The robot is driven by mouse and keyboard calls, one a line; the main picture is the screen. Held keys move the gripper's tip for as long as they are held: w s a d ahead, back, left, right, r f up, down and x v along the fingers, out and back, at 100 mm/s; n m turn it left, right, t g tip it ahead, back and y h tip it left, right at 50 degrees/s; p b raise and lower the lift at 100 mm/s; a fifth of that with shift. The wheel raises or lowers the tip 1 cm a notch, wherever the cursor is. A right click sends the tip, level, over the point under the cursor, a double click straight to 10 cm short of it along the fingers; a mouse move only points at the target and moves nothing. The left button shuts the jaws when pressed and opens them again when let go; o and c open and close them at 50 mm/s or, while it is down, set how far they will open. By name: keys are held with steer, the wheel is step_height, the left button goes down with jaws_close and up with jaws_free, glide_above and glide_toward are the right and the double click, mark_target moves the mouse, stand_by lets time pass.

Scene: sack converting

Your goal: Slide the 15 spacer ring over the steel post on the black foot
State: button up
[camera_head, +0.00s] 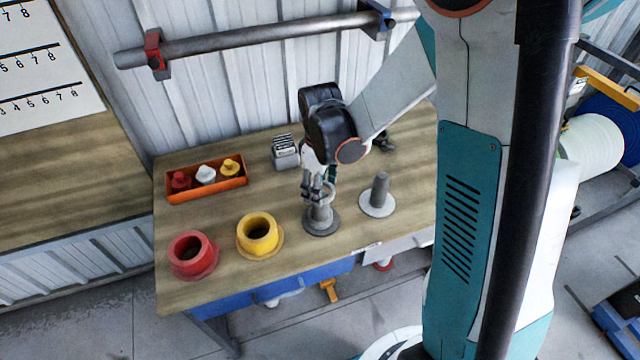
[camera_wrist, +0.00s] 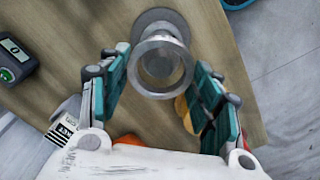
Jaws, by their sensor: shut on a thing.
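My gripper (camera_head: 319,188) is shut on the pale grey spacer ring (camera_head: 329,194). The ring also shows in the wrist view (camera_wrist: 160,94), between the teal fingers (camera_wrist: 163,72), its round hole facing the camera. In the head view the ring is at the upper part of the grey steel post (camera_head: 320,214), which stands upright on the black foot (camera_head: 322,229). In the wrist view the round foot (camera_wrist: 158,17) shows just beyond the ring. I cannot tell whether the post's tip is inside the hole. No number is readable on the ring.
A second grey post (camera_head: 380,188) on a pale foot (camera_head: 377,207) stands close on the right. A yellow collar (camera_head: 259,223) and a red collar (camera_head: 190,252) stand left. An orange tray (camera_head: 207,190) with small parts and a grey device (camera_head: 285,154) are behind.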

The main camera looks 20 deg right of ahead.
steer(key=shift+f+b, duration=2.25)
steer(key=shift+f, duration=0.6)
steer(key=o, duration=1.3)
steer(key=shift+c, duration=0.2)
steer(key=shift+r, duration=0.1)
step_height(320, 180, up, 12)
steer(key=shift+f, duration=0.1)
